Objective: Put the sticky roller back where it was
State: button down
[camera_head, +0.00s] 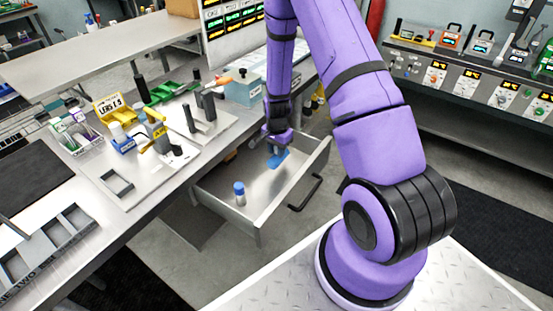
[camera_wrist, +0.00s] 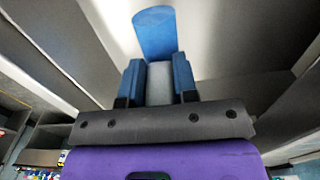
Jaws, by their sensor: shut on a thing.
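My gripper (camera_head: 276,146) points down inside the open drawer (camera_head: 228,215). In the wrist view its two blue fingers (camera_wrist: 158,66) are shut on the grey part of the sticky roller (camera_wrist: 155,34), whose wide blue end sticks out past the fingertips. In the head view the blue part of the roller (camera_head: 279,158) shows just below the gripper, over the back half of the drawer. I cannot tell whether it touches the drawer floor. The fingers hide part of its grey section.
A small white bottle with a blue cap (camera_head: 240,193) stands at the front left of the drawer. The drawer's middle is bare. The workbench (camera_head: 150,210) with tools and fixtures is to the left. The drawer's black handle (camera_head: 306,193) sticks out on the right.

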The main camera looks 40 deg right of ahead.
jog(key=shift+f, duration=2.2)
jog(key=shift+f, duration=0.15)
jog(key=c, duration=0.9)
grip_release()
